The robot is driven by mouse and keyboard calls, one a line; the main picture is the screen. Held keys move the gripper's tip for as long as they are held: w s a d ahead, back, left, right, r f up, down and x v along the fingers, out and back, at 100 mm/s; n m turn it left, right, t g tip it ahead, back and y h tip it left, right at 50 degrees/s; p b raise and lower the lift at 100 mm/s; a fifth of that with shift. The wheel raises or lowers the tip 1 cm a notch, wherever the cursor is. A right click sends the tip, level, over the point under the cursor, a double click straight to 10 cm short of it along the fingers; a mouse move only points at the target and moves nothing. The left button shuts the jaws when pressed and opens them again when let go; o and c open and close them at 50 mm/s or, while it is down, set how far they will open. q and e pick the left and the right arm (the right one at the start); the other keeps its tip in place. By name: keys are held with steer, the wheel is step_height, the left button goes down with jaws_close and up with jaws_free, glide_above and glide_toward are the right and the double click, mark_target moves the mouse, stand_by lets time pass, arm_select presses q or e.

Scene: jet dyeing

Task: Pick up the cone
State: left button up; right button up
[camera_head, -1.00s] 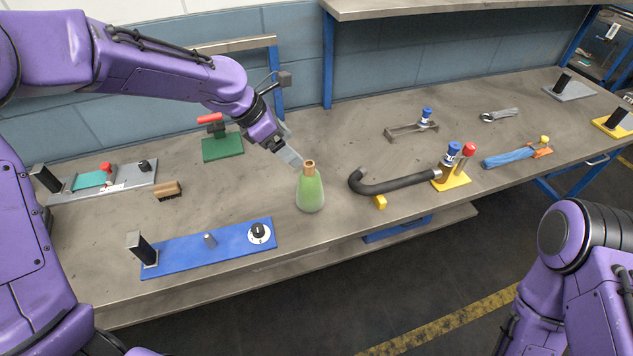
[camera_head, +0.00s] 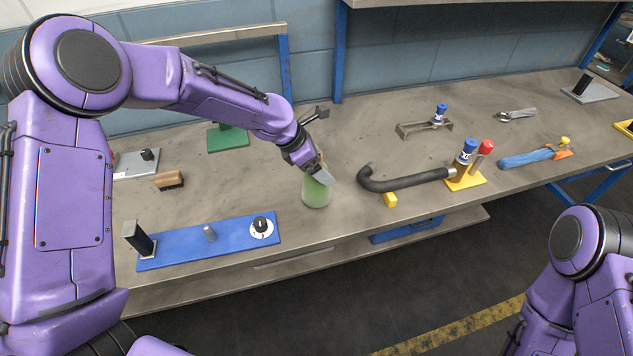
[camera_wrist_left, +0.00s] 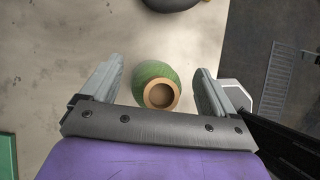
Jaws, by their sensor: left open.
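The green cone (camera_head: 316,195) with a brown top stands upright on the workbench near its front edge. In the head view my left gripper (camera_head: 322,178) is at its upper part and hides its top. In the left wrist view the cone (camera_wrist_left: 155,72) shows with its round brown tip (camera_wrist_left: 160,94) towards the camera. My open left gripper (camera_wrist_left: 157,88) has one finger on each side of the cone, with a gap visible on both sides. My right gripper is out of view; only part of my right arm shows.
A blue panel (camera_head: 190,243) with a knob lies left of the cone. A black bent hose (camera_head: 405,182) with a yellow block lies to its right. A brown brush (camera_head: 169,180) and a green plate (camera_head: 228,139) are farther left. The bench front edge is close.

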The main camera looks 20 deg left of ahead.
arm_select(q)
steer(key=shift+w+d+f, duration=0.1)
steer(key=shift+w+f, duration=0.1)
steer(key=shift+f, duration=0.1)
steer(key=shift+s+r, duration=0.1)
steer(key=c, duration=0.6)
jaws_close()
